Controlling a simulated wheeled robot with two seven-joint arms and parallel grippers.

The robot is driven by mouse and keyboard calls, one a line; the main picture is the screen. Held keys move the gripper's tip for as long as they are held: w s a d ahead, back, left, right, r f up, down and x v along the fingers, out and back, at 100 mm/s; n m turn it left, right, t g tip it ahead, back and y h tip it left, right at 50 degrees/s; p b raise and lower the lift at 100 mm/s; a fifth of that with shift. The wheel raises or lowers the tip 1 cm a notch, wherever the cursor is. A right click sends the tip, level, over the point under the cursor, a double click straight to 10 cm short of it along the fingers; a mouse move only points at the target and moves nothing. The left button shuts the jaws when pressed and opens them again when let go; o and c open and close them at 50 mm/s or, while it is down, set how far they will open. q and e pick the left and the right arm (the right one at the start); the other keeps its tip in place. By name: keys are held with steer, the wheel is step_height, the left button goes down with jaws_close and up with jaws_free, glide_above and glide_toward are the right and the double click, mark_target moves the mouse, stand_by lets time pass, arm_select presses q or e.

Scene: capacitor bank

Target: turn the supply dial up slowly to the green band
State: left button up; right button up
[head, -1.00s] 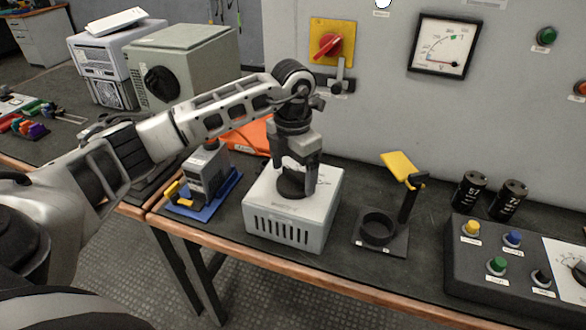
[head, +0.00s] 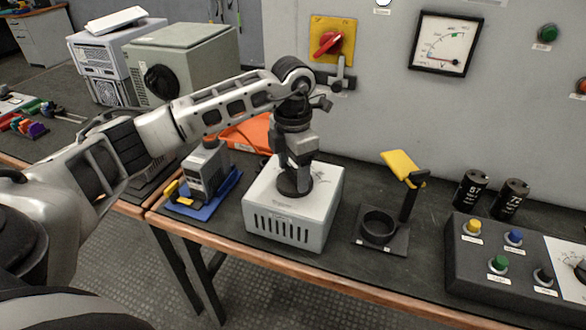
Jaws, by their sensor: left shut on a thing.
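The supply is a light grey box (head: 285,228) with slots in its front, standing on the dark bench. A dark round dial (head: 293,187) sits on its top. My left gripper (head: 295,172) points straight down from above and is shut on the dial, hiding much of it. The white-faced meter (head: 443,43) with a black frame hangs on the grey wall panel. A small green band (head: 460,35) shows near the top of its scale. The thin needle is hard to read and appears left of the green band. My right gripper is out of view.
Two black capacitors (head: 470,189) and a button console (head: 510,265) are farther right. A grey device on a blue tray (head: 205,195) stands left. A red switch (head: 328,43) is on the wall.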

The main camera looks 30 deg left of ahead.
mark_target(293, 171)
arm_select(q)
steer(key=shift+m+b, duration=0.4)
steer(key=shift+m, duration=1.4)
steer(key=o, duration=1)
steer(key=shift+r, duration=0.15)
step_height(293, 171, up, 16)
steer(key=shift+f+p, duration=0.1)
steer(key=shift+p, duration=0.5)
